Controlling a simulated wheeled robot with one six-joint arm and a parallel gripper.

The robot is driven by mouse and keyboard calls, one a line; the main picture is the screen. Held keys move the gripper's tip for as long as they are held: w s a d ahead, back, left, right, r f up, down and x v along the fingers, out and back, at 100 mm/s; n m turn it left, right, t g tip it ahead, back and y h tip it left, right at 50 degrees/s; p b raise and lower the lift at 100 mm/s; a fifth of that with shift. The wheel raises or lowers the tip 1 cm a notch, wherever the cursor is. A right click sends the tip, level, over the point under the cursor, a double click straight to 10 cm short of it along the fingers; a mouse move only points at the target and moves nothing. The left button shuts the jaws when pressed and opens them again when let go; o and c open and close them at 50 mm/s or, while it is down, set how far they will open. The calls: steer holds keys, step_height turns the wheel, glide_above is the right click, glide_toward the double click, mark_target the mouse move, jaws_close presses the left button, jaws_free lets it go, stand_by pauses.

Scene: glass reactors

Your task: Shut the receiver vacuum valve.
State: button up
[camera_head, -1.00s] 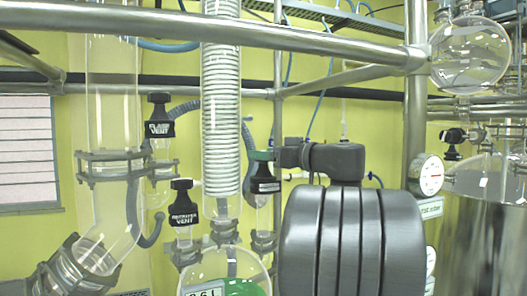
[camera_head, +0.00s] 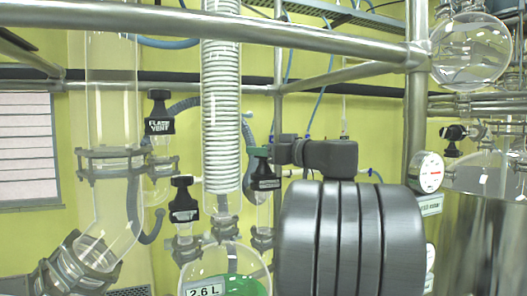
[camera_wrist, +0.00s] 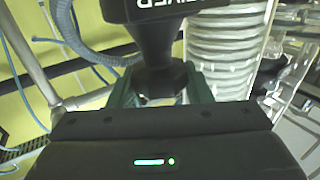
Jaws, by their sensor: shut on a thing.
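The receiver vacuum valve (camera_head: 265,181) is a dark handle with a label too small to read in the head view, on a glass stem right of the coiled condenser. My gripper (camera_head: 262,153) reaches the valve's top from the right. In the wrist view the green fingers of my gripper (camera_wrist: 162,92) stand on both sides of the dark knob and are shut on it. The handle's turn angle is hard to judge.
The receiver vent valve (camera_head: 184,200) and flask vent valve (camera_head: 160,120) stand to the left. The glass coil condenser (camera_head: 221,110) rises close by. A receiving flask (camera_head: 225,265) sits below. A metal rail (camera_head: 230,28) crosses above, and a gauge (camera_head: 427,172) is at right.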

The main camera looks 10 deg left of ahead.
steer(key=m+t+h, duration=0.5)
steer(key=t, duration=0.1)
steer(key=shift+s+a, duration=0.1)
steer(key=shift+m+t+h, duration=1.1)
steer(key=shift+m+h, duration=0.2)
steer(key=shift+h, duration=0.4)
steer(key=shift+m+t+h, duration=0.4)
steer(key=shift+m+h, duration=0.3)
steer(key=shift+h, duration=0.3)
steer(key=o, duration=1)
